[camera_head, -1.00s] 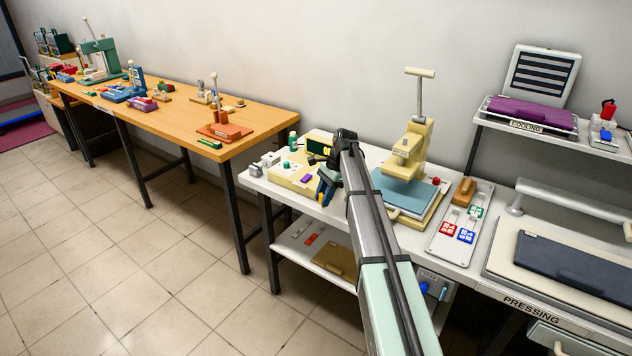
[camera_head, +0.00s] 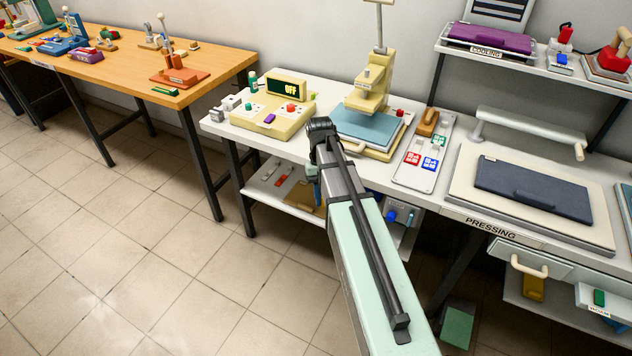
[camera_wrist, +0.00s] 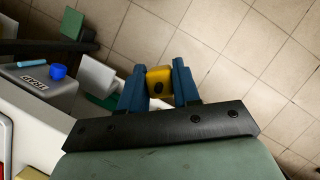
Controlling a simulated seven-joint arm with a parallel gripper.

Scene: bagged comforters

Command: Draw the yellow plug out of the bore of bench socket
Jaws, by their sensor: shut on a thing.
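The yellow plug (camera_wrist: 158,80) sits between the two blue fingers of my gripper (camera_wrist: 158,88) in the wrist view. The gripper is shut on it. Floor tiles show beyond the plug, and no socket shows around it. In the head view my arm hides the plug and most of the gripper, at the front edge of the white bench (camera_head: 222,128). A small pale grey block (camera_head: 230,103) stands at the bench's left end, beside the cream control box (camera_head: 250,123). I cannot tell whether this block is the bench socket; no bore is clear.
A cream press with a blue pad (camera_head: 368,130) stands behind my arm. A tray with red and blue parts (camera_head: 424,160) is to its right. A grey box with a blue knob (camera_wrist: 58,72) is at left in the wrist view. The floor at left is clear.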

